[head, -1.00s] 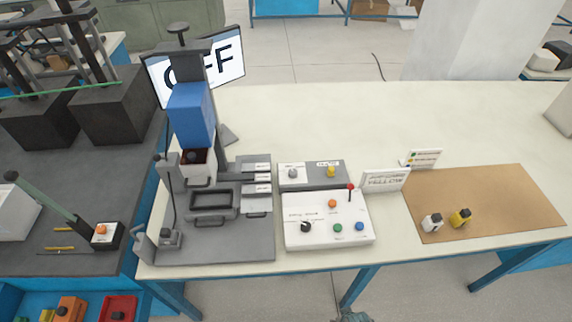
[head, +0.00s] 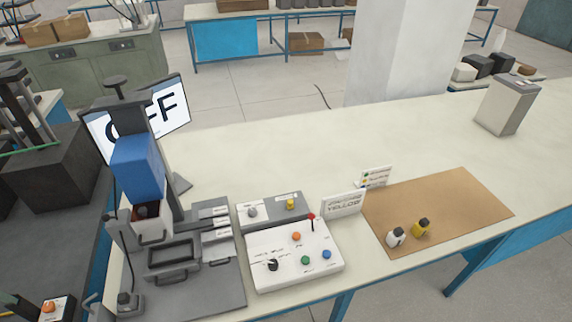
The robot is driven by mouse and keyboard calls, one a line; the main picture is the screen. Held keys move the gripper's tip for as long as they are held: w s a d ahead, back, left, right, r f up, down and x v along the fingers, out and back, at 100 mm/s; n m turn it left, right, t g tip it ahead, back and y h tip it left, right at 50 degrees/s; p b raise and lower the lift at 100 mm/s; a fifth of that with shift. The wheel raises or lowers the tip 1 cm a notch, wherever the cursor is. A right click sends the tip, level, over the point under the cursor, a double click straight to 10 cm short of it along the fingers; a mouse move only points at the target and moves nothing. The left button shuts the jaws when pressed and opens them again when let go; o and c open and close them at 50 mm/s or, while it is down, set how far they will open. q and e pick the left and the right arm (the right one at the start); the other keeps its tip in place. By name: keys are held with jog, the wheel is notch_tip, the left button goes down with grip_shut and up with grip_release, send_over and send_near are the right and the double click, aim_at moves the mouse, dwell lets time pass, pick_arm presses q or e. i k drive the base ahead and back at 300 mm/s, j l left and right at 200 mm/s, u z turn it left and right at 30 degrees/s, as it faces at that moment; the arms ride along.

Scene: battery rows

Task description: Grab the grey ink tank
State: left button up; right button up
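Two small ink tanks with dark caps stand close together on the brown mat (head: 460,205) at the right. One is a pale, whitish-grey tank (head: 395,238); the other is a yellow tank (head: 421,228) just to its right. The pale one is the only tank there that could be the grey one; its exact shade is hard to tell. Neither of my grippers is in view.
A machine with a blue block (head: 138,168) stands at the table's left. A white control panel (head: 294,257) with coloured buttons and a red-tipped lever sits beside it. A sign reading YELLOW (head: 343,203) stands by the mat.

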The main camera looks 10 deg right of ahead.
aim_at(126, 301)
jog(key=u, duration=1.25)
